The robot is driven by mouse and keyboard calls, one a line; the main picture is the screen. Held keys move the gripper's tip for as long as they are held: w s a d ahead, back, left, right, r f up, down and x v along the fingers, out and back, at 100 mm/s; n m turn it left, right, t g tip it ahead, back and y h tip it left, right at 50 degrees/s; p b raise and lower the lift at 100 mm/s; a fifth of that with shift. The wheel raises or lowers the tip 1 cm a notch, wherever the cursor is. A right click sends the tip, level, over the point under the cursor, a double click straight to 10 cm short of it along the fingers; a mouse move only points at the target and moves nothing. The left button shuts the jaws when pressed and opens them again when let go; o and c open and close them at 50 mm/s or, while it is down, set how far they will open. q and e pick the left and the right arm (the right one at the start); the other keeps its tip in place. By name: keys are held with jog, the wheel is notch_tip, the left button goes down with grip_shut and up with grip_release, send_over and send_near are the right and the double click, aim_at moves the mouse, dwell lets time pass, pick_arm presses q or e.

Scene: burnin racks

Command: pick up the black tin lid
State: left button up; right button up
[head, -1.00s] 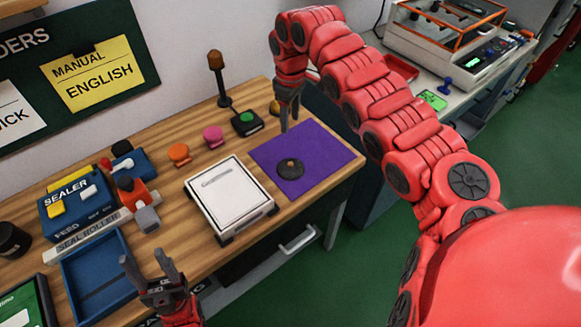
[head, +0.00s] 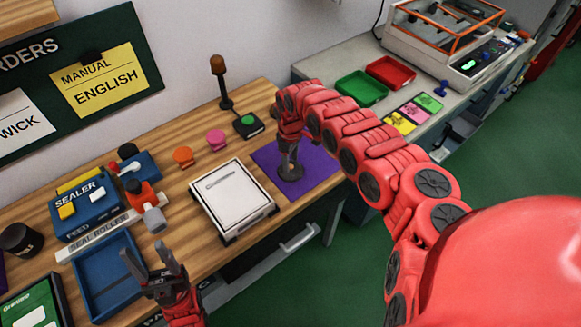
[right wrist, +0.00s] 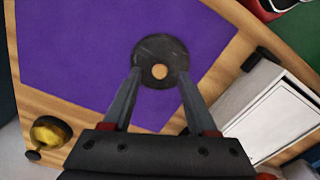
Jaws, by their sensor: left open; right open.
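The black tin lid (head: 291,174) lies flat on the purple mat (head: 318,183), partly hidden by my right gripper in the head view. My right gripper (head: 290,168) points down over the lid, open. In the right wrist view its fingertips (right wrist: 160,72) stand at either side of the lid's near part; I cannot tell whether they touch it. My left gripper (head: 150,262) is open and empty near the table's front edge, by the blue tray.
A white box-like device (head: 232,200) stands left of the mat. A blue tray (head: 108,275), a blue sealer (head: 86,208), orange (head: 183,157) and pink (head: 216,139) knobs and a green-button box (head: 247,124) share the wooden table. The mat around the lid is clear.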

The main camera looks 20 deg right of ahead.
jog(key=shift+f, duration=0.8)
jog(key=shift+c, duration=0.2)
grip_shut()
